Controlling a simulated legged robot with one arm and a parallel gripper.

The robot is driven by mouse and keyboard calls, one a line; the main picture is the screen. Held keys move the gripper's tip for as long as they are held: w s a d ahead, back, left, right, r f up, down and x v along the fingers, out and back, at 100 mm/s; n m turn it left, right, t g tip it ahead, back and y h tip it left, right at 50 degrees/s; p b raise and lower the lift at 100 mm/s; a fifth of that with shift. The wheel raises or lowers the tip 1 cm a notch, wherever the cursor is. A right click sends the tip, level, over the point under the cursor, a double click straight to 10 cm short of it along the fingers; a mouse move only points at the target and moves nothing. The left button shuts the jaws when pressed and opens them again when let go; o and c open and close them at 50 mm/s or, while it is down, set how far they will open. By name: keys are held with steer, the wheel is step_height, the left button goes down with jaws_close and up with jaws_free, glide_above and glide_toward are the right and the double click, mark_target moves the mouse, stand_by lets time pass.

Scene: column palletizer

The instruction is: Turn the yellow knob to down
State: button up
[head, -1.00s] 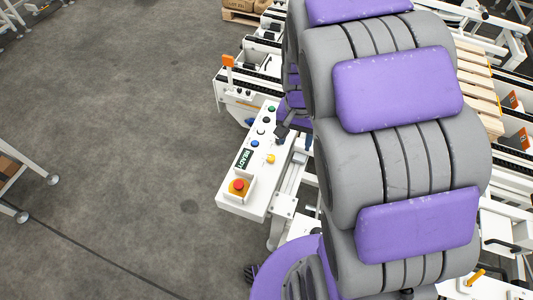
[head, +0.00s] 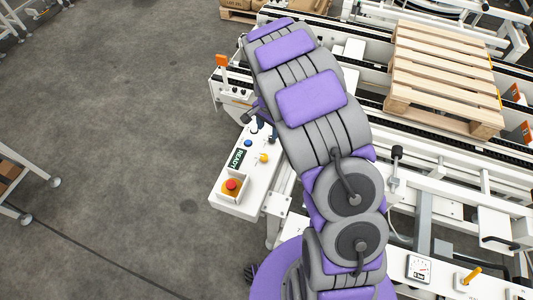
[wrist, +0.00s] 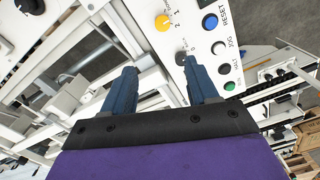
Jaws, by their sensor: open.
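The yellow knob (head: 264,157) is on the white control panel (head: 228,190), between the red emergency button and the other buttons. In the wrist view the yellow knob (wrist: 163,22) is at the top middle, beside the marks 1 and 2. Its pointing direction is too small to tell. My gripper (wrist: 160,70) is open and empty, its two blue fingers apart. It is over the panel's edge, below the yellow knob in that view, with the right finger close to a grey knob (wrist: 181,57). In the head view my arm largely hides the gripper.
A wooden pallet (head: 440,85) lies on the conveyor. Open floor is at left.

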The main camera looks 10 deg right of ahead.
steer(key=b, duration=0.2)
glide_above(264, 156)
steer(key=a, duration=0.1)
steer(key=f, duration=1)
steer(key=shift+a, duration=0.2)
steer(key=d+f, duration=0.2)
steer(key=f, duration=0.3)
steer(key=shift+d+f, duration=0.15)
steer(key=shift+d, duration=0.25)
steer(key=shift+f, duration=0.3)
steer(key=shift+a+f, duration=0.2)
steer(key=shift+a, duration=0.15)
steer(key=shift+a+f, duration=0.1)
steer(key=shift+a, duration=0.75)
steer(key=shift+d, duration=0.95)
steer(key=c, duration=0.5)
steer(key=shift+c, duration=0.6)
steer(key=shift+a, duration=0.4)
steer(key=c, duration=0.4)
